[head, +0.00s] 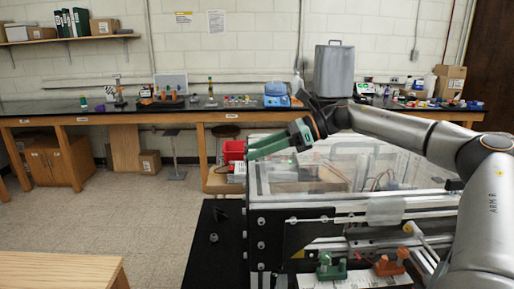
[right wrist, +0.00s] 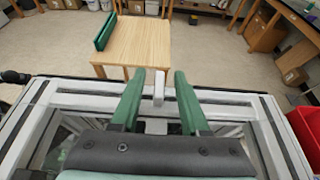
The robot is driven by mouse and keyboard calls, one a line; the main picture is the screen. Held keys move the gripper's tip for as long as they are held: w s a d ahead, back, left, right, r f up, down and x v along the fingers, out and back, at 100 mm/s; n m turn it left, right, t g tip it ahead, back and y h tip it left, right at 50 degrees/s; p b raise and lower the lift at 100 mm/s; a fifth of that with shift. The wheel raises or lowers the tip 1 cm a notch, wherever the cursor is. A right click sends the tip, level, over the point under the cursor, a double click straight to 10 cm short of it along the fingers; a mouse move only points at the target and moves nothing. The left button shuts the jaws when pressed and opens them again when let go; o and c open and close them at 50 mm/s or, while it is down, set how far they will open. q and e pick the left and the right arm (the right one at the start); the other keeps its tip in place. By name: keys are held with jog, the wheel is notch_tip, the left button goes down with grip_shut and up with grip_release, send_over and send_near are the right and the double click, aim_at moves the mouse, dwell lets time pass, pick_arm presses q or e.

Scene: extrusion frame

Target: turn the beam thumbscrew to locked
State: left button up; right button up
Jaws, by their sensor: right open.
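My right gripper (head: 254,148) reaches in from the right above the clear-topped extrusion frame (head: 330,209), its green fingers pointing left. In the right wrist view, its two green fingers (right wrist: 158,78) are apart and empty, over the frame's grey top bar (right wrist: 82,102). A small upright light-grey tab (right wrist: 158,90) shows between the fingers, with space on both sides. It may be the beam thumbscrew; I cannot tell for sure, nor read its locked or unlocked state. The thumbscrew is not clear in the head view. My left gripper is not in view.
A wooden table (head: 60,270) stands at the lower left, with a green part (right wrist: 106,32) on it. A green clamp-like part (head: 331,267) and an orange one (head: 391,263) sit low at the frame's front. A red bin (head: 233,151) stands behind the frame.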

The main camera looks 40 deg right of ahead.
jog(key=shift+w+a+f, duration=0.1)
jog(key=shift+w+a, duration=0.05)
jog(key=shift+c, duration=0.3)
grip_shut()
dwell(0.3)
